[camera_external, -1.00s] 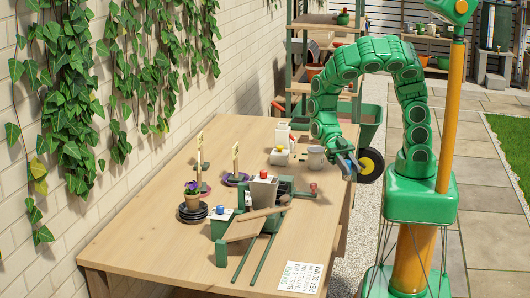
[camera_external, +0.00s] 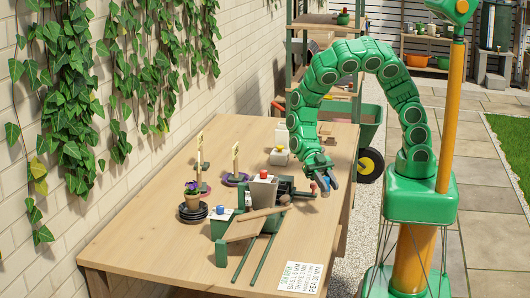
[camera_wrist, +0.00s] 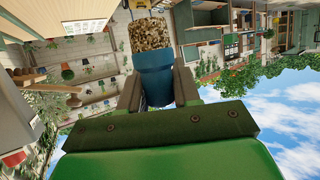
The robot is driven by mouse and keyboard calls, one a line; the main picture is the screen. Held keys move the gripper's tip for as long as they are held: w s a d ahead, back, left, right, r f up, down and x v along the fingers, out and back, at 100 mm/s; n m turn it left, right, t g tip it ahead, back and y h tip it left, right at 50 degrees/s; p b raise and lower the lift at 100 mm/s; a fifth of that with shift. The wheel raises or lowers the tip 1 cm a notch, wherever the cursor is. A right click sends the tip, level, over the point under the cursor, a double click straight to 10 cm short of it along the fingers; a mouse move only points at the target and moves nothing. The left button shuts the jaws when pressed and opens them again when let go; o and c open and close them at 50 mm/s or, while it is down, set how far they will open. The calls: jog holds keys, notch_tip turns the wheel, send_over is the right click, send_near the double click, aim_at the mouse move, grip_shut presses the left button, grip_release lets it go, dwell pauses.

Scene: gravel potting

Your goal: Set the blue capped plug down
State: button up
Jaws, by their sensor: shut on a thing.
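In the external view the blue plug (camera_external: 325,185) is small at the fingertips. I cannot tell whether it touches the table. A red-topped piece (camera_external: 313,185) is close to its left.
The green rig with a grey hopper (camera_external: 262,190) and two rails stands left of my gripper. A potted flower (camera_external: 192,196) and a printed card (camera_external: 300,277) are also on the table (camera_external: 170,255). The near-left tabletop is free.

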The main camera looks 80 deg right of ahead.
jog(key=shift+w+a+f, duration=0.5)
jog(key=shift+w+f, duration=0.05)
jog(key=shift+f, duration=0.35)
jog(key=shift+w+a+f, duration=0.5)
jog(key=shift+f, duration=0.4)
jog(key=shift+w+a+f, duration=0.5)
jog(key=shift+w+f, duration=0.05)
jog(key=shift+f, duration=1.9)
jog(key=shift+f, duration=0.1)
jog(key=o, duration=1)
jog(key=shift+w, duration=0.15)
jog(key=shift+v, duration=1.5)
jog(key=shift+r, duration=3.65)
